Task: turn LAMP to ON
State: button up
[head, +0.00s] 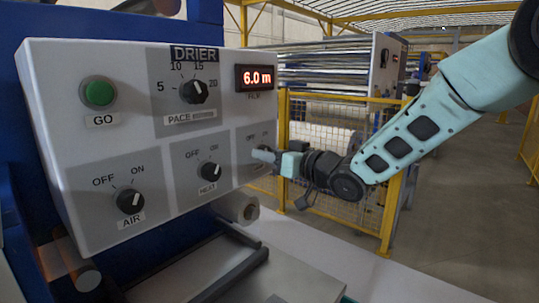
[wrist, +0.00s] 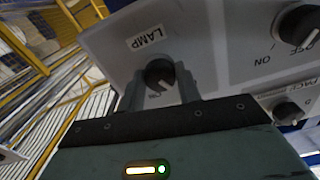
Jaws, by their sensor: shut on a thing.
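The LAMP knob (wrist: 158,72) is a black round dial on the grey-white DRIER panel (head: 150,60). In the wrist view its LAMP label sits above it in the picture and an ON mark shows just below it. My gripper (wrist: 160,84) has one grey finger on each side of this knob and is shut on it. In the head view my gripper (head: 263,156) reaches the panel's lower right plate from the right and hides the knob. I cannot tell clearly which way the knob's pointer faces.
The HEAT knob (head: 209,171) is just left of my gripper; the AIR knob (head: 128,201) is farther left. Above are the PACE knob (head: 194,91), green GO button (head: 99,93) and a red "6.0 m" display (head: 254,78). A yellow fence (head: 385,215) stands behind my arm.

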jog(key=shift+r+m, duration=0.1)
jog(key=shift+m, duration=0.2)
jog(key=shift+m+p, duration=3.2)
jog(key=shift+m, duration=2.4)
jog(key=o, duration=1)
jog(key=shift+c, duration=0.2)
